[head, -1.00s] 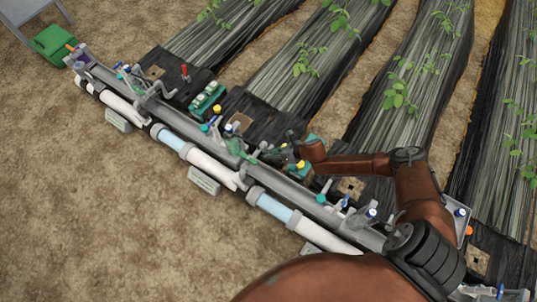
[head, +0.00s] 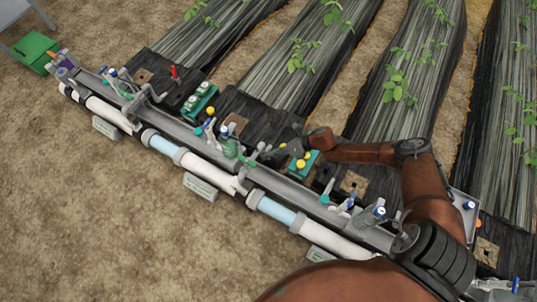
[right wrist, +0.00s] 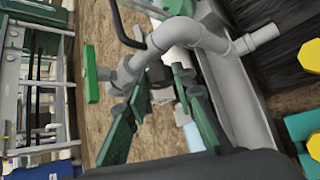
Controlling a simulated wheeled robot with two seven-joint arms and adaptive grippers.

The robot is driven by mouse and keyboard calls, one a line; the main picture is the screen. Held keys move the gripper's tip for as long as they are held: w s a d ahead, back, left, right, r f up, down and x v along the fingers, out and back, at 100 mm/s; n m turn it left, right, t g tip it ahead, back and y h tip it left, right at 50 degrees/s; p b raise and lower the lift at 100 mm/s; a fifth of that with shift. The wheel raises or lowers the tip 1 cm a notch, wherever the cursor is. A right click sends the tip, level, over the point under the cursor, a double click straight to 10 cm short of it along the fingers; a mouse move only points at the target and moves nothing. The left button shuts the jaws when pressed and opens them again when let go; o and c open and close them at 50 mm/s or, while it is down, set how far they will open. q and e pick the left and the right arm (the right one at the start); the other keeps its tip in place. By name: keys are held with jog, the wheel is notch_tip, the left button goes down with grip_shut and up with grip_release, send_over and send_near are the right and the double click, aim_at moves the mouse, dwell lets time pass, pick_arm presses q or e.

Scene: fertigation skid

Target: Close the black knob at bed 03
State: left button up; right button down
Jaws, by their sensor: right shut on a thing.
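My right gripper (head: 264,156) reaches in from the right over the grey manifold pipe, beside a teal block with yellow knobs. In the right wrist view its two dark green fingers (right wrist: 160,92) are closed around a dark grey knob-like part (right wrist: 156,76) on a grey valve fitting. The fingers hide much of this part, and I cannot tell its exact turn. I cannot read a bed 03 label in either view. My left gripper is out of view.
The teal block (head: 291,169) with yellow knobs stands close to my right gripper. A bent grey pipe (right wrist: 205,35) passes just beyond the fingers. More valves line the manifold (head: 290,190). A green box (head: 36,50) stands at far left.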

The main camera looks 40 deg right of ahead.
jog(key=shift+d+f, duration=0.1)
jog(key=c, duration=1.6)
grip_release()
jog(key=v, duration=1.2)
